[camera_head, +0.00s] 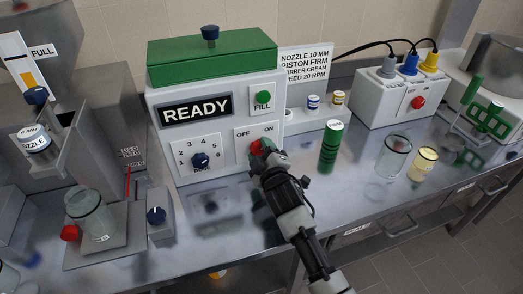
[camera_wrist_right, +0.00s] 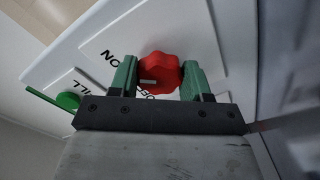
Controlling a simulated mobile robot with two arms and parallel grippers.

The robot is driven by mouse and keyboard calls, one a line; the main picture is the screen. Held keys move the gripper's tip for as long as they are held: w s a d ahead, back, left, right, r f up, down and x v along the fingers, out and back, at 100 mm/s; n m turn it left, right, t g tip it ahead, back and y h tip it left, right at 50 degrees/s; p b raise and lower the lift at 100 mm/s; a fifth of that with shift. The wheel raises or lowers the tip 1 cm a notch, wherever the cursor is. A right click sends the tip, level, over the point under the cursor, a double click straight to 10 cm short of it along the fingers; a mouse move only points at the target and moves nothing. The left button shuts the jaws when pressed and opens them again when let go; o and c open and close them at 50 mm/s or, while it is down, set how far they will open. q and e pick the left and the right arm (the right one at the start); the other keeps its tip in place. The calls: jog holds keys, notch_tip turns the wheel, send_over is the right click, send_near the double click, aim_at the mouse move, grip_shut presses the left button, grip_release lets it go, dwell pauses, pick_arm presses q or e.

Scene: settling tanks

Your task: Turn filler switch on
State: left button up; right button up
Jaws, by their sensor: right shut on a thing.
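The filler (camera_head: 215,110) is a white box with a green lid, a READY display, a green FILL button and a numbered dial. Its switch is a red lobed knob (camera_head: 257,146) under the OFF and ON labels on the front. My right gripper (camera_head: 262,150) reaches it from below and covers part of it. In the right wrist view the red knob (camera_wrist_right: 160,73) sits between the green fingers of the gripper (camera_wrist_right: 158,80), which are shut on it. The white mark on the knob shows toward the OFF label side. My left gripper is not in view.
A green cylinder (camera_head: 331,147) stands right of my right gripper. A white power box (camera_head: 392,95) with coloured plugs has another red knob. A glass beaker (camera_head: 90,216) stands at the left.

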dwell(0.4)
jog(key=o, duration=0.9)
jog(key=v, duration=1)
jog(key=shift+s+d+b, duration=0.15)
jog(key=shift+s+b, duration=0.2)
jog(key=shift+s, duration=0.05)
